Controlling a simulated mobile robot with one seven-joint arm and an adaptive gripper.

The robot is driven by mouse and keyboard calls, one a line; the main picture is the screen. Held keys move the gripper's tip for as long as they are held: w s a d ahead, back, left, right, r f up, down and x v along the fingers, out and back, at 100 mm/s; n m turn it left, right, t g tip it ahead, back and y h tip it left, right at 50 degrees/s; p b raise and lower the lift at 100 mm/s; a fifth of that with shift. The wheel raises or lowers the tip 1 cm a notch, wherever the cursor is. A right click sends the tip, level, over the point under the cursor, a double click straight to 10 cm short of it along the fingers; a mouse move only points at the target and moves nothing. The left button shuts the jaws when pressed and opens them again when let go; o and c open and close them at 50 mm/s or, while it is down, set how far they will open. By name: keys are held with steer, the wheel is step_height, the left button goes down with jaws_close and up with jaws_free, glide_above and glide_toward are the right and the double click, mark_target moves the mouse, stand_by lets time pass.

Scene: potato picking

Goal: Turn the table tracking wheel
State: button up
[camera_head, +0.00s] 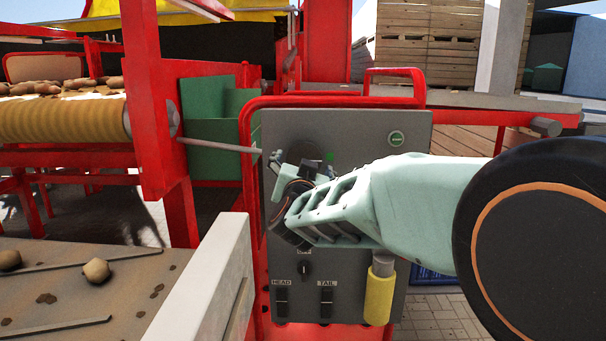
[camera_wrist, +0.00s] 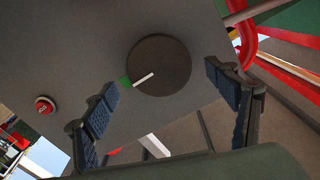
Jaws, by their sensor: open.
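The wheel (camera_wrist: 159,65) is a dark round dial with a white pointer line on the grey control panel (camera_wrist: 95,30). The line points down and left toward a small green patch (camera_wrist: 124,82). My gripper (camera_wrist: 165,92) is open, one blue-padded finger to the lower left of the wheel and the other to its right. Both pads look apart from the rim.
The panel bears a green button (camera_head: 396,138), a small knob (camera_head: 304,269), HEAD (camera_head: 281,300) and TAIL (camera_head: 326,300) switches and a yellow-housed part (camera_head: 379,295). A red button (camera_wrist: 45,105) shows in the wrist view. Red rails (camera_head: 245,150) and a conveyor with potatoes (camera_head: 96,271) stand left.

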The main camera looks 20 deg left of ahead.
steer(key=v, duration=0.7)
steer(key=shift+s, duration=0.1)
